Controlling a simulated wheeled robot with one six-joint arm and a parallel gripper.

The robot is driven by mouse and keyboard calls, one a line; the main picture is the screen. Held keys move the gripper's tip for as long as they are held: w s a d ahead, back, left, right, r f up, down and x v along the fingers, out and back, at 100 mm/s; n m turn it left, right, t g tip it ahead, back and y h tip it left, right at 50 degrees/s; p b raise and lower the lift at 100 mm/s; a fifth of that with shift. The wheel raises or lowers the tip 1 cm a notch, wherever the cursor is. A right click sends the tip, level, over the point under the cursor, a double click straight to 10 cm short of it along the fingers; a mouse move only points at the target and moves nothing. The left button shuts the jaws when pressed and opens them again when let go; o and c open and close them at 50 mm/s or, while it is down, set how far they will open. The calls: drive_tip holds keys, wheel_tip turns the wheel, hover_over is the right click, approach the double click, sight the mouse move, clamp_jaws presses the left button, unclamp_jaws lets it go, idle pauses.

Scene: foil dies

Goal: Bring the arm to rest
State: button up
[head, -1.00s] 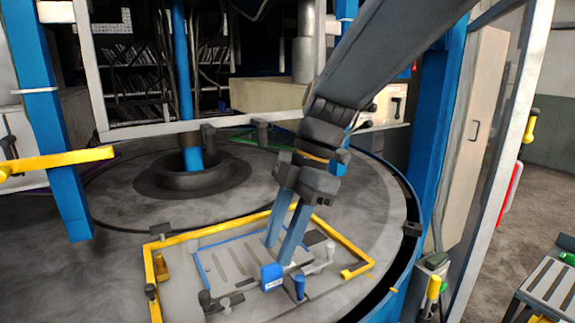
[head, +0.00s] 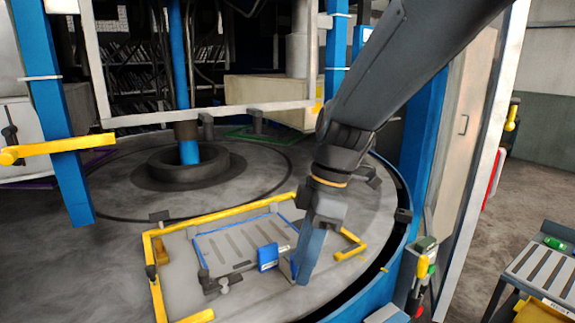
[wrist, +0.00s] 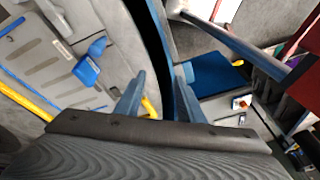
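My gripper (head: 303,270) hangs from my arm on the right side of the yellow-framed area, fingers pointing down. In the wrist view my gripper (wrist: 158,95) shows two blue-grey fingers apart with nothing between them, so it is open and empty. A grey slotted die plate with a blue edge (head: 228,248) lies inside the yellow frame (head: 220,214), left of my fingers. A blue block (head: 268,257) sits at its right edge; it also shows in the wrist view (wrist: 86,72). My fingers look clear of both, and their height is hard to tell.
The round grey table (head: 110,205) carries the yellow frame. A blue column (head: 427,130) and a light panel (head: 468,140) stand close on the right. A cart with a slotted top (head: 540,270) is at the lower right. A yellow bar (head: 60,158) juts in at the left.

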drive_tip(key=s+d+f+m+t+h+b, duration=0.2)
drive_tip(key=d+f+m+b, duration=0.5)
drive_tip(key=d+f+m, duration=0.9)
wheel_tip(320, 180, down, 3)
drive_tip(key=m, duration=0.2)
drive_tip(key=shift+s+d+m+h, duration=0.2)
drive_tip(key=shift+d+m+h, duration=0.1)
drive_tip(key=shift+h, duration=0.1)
drive_tip(key=shift+r, duration=0.1)
drive_tip(key=shift+c, duration=0.5)
